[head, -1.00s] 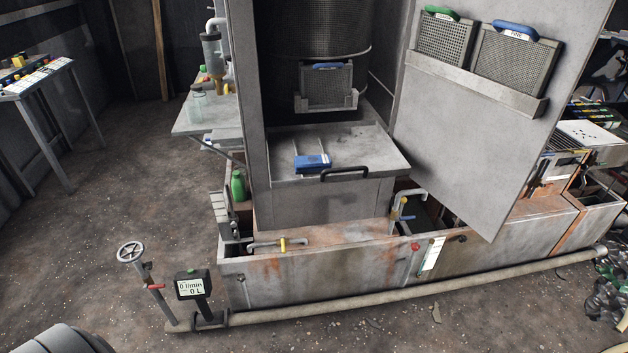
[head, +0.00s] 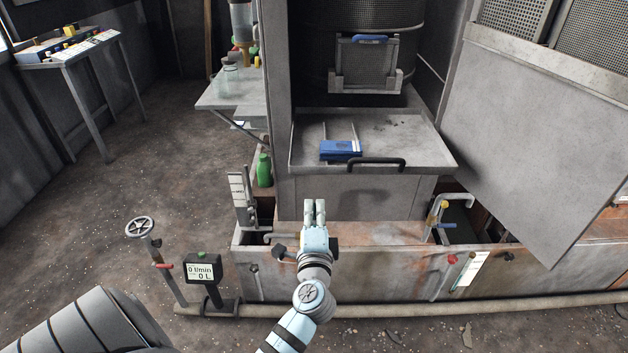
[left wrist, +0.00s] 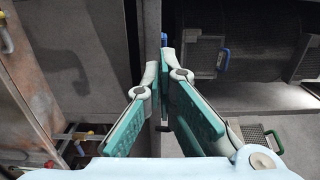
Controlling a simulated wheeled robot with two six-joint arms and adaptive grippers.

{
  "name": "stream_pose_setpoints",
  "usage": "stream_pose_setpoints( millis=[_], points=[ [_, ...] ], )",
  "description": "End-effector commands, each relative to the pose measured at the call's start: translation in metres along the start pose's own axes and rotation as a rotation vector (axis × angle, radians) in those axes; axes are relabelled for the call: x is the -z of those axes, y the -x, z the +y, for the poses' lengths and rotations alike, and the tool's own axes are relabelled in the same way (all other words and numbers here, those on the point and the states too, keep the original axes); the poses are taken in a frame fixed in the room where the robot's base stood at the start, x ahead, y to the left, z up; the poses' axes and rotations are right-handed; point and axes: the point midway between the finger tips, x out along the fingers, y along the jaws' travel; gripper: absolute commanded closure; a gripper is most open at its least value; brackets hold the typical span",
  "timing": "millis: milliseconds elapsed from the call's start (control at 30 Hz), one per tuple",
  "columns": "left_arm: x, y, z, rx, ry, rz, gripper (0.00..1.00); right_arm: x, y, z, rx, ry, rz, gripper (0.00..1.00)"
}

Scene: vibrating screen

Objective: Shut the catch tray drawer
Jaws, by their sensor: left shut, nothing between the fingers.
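The catch tray drawer (head: 415,140) is a shallow grey tray standing out from the front of the grey housing in the head view. Its black bar handle (head: 376,163) is on the front lip, right of centre. A blue object (head: 341,150) lies inside the tray. My left gripper (head: 314,204) points up in front of the housing, below and left of the handle in the picture, and appears apart from it. It is shut and empty. Its teal-padded fingers (left wrist: 163,80) fill the middle of the left wrist view. My right gripper is not in view.
A screen with a blue handle (head: 368,68) sits above the tray. A large grey panel (head: 530,140) hangs at the right. Below are a rusty trough (head: 385,275) with pipes and a green bottle (head: 264,170). A handwheel (head: 139,227) and flow meter (head: 202,272) stand front left.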

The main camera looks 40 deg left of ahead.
Motion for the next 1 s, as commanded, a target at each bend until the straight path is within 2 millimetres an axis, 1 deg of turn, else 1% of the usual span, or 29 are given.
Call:
stream_pose_setpoints(
  millis=[33,200,233,367,500,600,700,1000],
  points=[
    [-0.001,-0.009,-0.002,0.003,-0.004,-0.002,1.0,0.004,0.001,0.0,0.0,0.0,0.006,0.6],
    [-0.001,-0.047,-0.001,0.001,-0.004,-0.003,1.0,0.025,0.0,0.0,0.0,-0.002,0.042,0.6],
    [-0.001,-0.053,0.0,0.0,-0.003,-0.003,1.0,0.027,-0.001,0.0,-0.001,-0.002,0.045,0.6],
    [0.0,-0.082,0.0,0.0,-0.002,-0.001,1.0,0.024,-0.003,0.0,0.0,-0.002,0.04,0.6],
    [0.0,-0.106,0.001,-0.002,0.0,-0.001,1.0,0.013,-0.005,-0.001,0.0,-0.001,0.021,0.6],
    [0.0,-0.117,0.001,-0.002,0.0,0.0,1.0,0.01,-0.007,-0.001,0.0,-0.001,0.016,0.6],
    [0.0,-0.122,0.001,-0.002,0.001,0.0,1.0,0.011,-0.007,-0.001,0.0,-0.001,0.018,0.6],
    [0.0,-0.123,0.001,-0.003,0.001,0.0,1.0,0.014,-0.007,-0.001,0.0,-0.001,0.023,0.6]
  ],
)
